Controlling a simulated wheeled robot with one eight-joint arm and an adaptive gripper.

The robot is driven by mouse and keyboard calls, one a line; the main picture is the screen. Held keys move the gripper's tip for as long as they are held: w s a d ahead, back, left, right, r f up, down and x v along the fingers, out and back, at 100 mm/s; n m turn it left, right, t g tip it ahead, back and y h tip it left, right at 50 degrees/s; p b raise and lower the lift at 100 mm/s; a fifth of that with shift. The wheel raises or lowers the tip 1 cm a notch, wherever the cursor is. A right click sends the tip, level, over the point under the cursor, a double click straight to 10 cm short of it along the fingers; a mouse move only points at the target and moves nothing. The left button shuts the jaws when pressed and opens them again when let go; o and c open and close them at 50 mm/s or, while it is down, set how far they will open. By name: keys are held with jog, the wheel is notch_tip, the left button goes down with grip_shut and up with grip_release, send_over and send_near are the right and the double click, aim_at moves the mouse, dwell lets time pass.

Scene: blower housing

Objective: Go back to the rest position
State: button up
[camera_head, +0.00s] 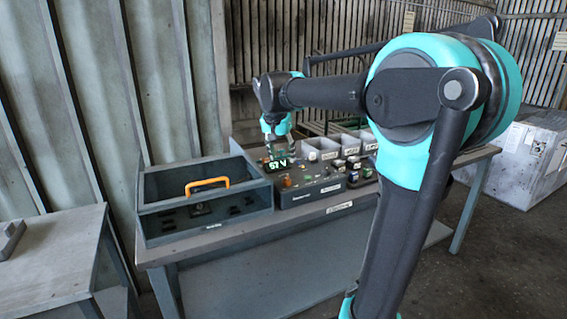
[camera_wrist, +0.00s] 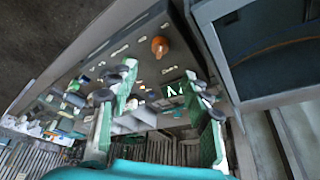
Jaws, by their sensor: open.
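My gripper (camera_head: 275,152) hangs over the back of the control panel (camera_head: 312,190) on the workbench, near the lit green display reading "57 V" (camera_head: 279,164). In the wrist view my gripper (camera_wrist: 163,78) has its two green fingers spread apart, with nothing held between them. The display (camera_wrist: 173,89) shows between the fingers, and an orange knob (camera_wrist: 159,46) on the panel lies beyond them. I cannot tell the exact gap between the fingertips and the panel. My arm reaches across the right half of the head view.
A dark open-looking box with an orange handle (camera_head: 207,183) stands left of the panel; its edge fills the wrist view's right side (camera_wrist: 222,62). Grey bins (camera_head: 321,147) and small coloured parts (camera_head: 353,170) stand to the right. A side table (camera_head: 60,255) is at left.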

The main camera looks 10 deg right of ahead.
jog(key=shift+s+r, duration=0.1)
jog(key=shift+r, duration=0.15)
jog(key=s+d+f+n+y, duration=0.1)
jog(key=s+d+f+n, duration=0.1)
jog(key=s+f, duration=1.1)
jog(key=s+d+f+n+y, duration=0.1)
jog(key=s+d+f+n, duration=0.2)
jog(key=s+f, duration=0.9)
notch_tip(320, 180, down, 2)
jog(key=shift+s+d+f+n, duration=0.3)
jog(key=shift+s+d, duration=0.1)
jog(key=shift+d, duration=0.35)
